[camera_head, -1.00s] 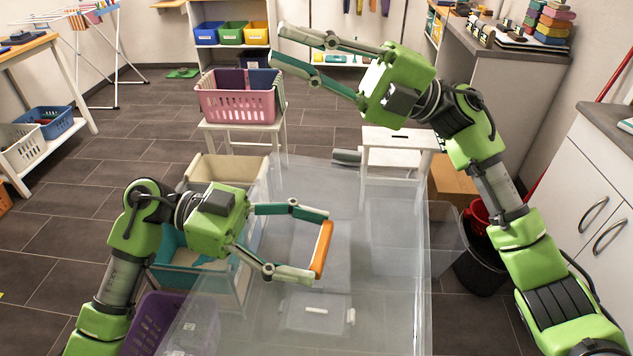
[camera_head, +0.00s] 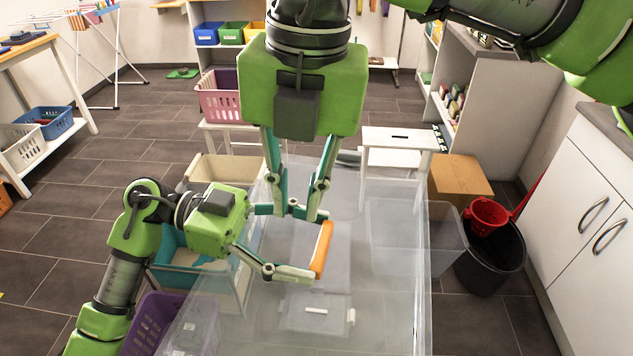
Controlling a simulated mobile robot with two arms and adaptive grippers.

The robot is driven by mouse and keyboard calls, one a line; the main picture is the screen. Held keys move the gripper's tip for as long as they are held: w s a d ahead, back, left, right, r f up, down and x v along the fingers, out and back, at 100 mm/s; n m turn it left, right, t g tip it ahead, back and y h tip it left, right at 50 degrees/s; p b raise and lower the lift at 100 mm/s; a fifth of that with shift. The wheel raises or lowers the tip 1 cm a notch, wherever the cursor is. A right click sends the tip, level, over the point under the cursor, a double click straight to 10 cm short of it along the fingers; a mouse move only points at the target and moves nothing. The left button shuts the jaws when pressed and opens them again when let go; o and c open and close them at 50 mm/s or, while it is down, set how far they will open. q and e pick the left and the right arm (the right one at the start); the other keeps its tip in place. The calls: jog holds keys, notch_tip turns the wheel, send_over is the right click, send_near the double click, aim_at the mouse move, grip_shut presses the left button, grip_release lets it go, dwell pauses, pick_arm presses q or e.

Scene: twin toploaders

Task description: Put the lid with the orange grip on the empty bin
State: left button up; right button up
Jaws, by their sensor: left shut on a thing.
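My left gripper (camera_head: 319,246) is shut on the orange grip (camera_head: 323,248), with one finger at each end. The grip's lid is see-through and hard to tell from the clear table (camera_head: 385,315) under it, so I cannot tell its height. My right gripper (camera_head: 295,217) points down from above, open, its fingertips apart just beyond the orange grip and close to my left gripper's upper finger. A clear bin (camera_head: 447,238) at the right of the table looks empty. Another lid with a white grip (camera_head: 316,311) lies near the front.
A white stool (camera_head: 398,140) and a pink basket (camera_head: 220,103) stand behind. A black bin (camera_head: 494,263) with a red bucket (camera_head: 489,216) is at the right.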

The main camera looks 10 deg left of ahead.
aim_at(319, 243)
jog(key=shift+m+t+h, duration=0.5)
jog(key=shift+t+h, duration=0.1)
jog(key=w+f, duration=0.1)
jog(key=f, duration=0.2)
jog(key=w+d+f, duration=0.1)
jog(key=f, duration=0.3)
jog(key=w+d+f, duration=0.1)
jog(key=f, duration=0.3)
jog(key=shift+d+f, duration=0.15)
jog(key=shift+f, duration=0.05)
pick_arm(q)
jog(key=shift+r, duration=0.1)
pick_arm(e)
grip_shut()
pick_arm(q)
jog(key=o, duration=1.4)
jog(key=shift+a, duration=0.1)
